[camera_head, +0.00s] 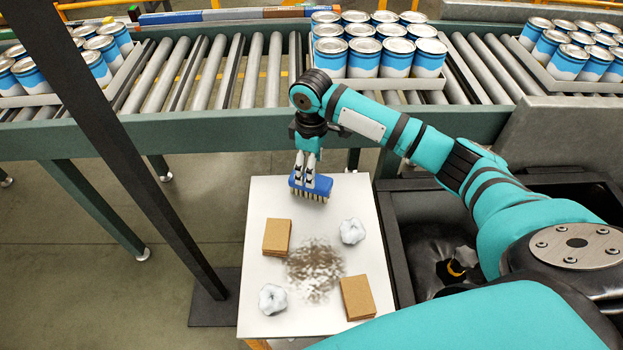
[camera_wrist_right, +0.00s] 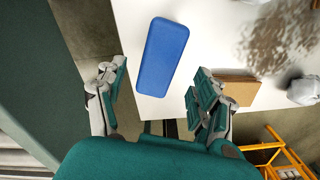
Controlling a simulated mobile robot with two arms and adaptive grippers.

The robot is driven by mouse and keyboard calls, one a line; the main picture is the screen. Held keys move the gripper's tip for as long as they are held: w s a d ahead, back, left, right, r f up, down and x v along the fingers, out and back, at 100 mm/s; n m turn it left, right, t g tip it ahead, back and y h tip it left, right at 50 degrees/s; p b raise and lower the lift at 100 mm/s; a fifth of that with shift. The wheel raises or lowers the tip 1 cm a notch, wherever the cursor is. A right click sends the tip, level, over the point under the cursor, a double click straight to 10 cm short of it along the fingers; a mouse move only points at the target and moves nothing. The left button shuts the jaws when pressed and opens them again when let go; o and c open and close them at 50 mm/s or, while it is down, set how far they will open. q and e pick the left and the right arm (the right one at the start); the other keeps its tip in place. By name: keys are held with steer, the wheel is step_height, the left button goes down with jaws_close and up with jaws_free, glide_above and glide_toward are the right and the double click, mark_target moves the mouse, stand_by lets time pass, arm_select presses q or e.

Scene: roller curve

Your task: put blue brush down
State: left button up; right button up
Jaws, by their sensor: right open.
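The blue brush (camera_head: 318,188) stands bristles down at the far end of the white table (camera_head: 270,192), near its edge. In the right wrist view, the top of the blue brush (camera_wrist_right: 164,50) is a plain blue block with rounded corners. My right gripper (camera_head: 308,172) is at the brush and covers part of it in the head view. In the wrist view, the fingers of my right gripper (camera_wrist_right: 160,80) are spread wide, one to each side of the brush's near end, with visible gaps. My left gripper is not in view.
Brown dirt (camera_head: 316,268) lies mid-table, with cardboard stacks (camera_head: 277,237) (camera_head: 357,297) and crumpled white balls (camera_head: 352,231) (camera_head: 272,298) around it. A roller conveyor (camera_head: 262,75) carrying trays of blue-and-white cans (camera_head: 396,57) runs behind. A black bin (camera_head: 400,245) stands right of the table.

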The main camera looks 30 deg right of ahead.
step_height(320, 180, up, 5)
stand_by(0.7)
